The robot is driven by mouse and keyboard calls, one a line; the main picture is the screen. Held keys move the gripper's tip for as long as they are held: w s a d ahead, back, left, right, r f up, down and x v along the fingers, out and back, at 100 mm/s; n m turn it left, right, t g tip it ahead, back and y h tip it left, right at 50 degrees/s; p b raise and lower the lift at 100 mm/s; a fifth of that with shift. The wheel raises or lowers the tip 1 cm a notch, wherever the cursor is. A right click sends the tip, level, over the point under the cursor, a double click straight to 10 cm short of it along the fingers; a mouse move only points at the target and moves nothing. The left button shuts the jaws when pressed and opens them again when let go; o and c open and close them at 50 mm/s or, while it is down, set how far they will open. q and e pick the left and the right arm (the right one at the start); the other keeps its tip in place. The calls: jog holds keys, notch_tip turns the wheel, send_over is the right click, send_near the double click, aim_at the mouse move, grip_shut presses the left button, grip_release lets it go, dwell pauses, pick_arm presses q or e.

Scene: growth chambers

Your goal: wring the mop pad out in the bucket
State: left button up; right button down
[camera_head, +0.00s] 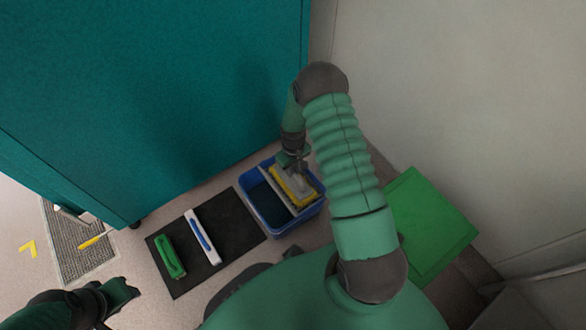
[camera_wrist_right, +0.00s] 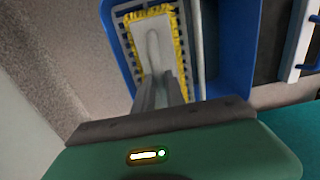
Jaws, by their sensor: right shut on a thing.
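The blue bucket (camera_head: 283,232) stands on the floor, with a pale bar across its inside. The mop pad (camera_head: 291,184), grey-white with a yellow fringe, lies over the bucket's right part. In the right wrist view the pad (camera_wrist_right: 165,24) lies over a dark grid beside the pale bar (camera_wrist_right: 198,50). My right gripper (camera_head: 292,163) is shut on the pad's raised grey handle (camera_wrist_right: 153,48); its fingers hide the near end. Whether the pad presses on the grid is unclear. My left gripper (camera_head: 122,291) is at lower left, away from the bucket; its jaw opening is unclear.
A black mat (camera_head: 230,224) left of the bucket holds a green brush (camera_head: 169,257) and a white-blue tool (camera_head: 202,237). A teal cabinet (camera_head: 150,90) stands behind. A green panel (camera_head: 430,225) lies at right by the wall. A grey grate (camera_head: 75,245) is at left.

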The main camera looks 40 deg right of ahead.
jog(key=shift+s+p, duration=0.1)
jog(key=shift+p, duration=0.7)
dwell(1.5)
notch_tip(320, 180, up, 13)
jog(key=p, duration=1.2)
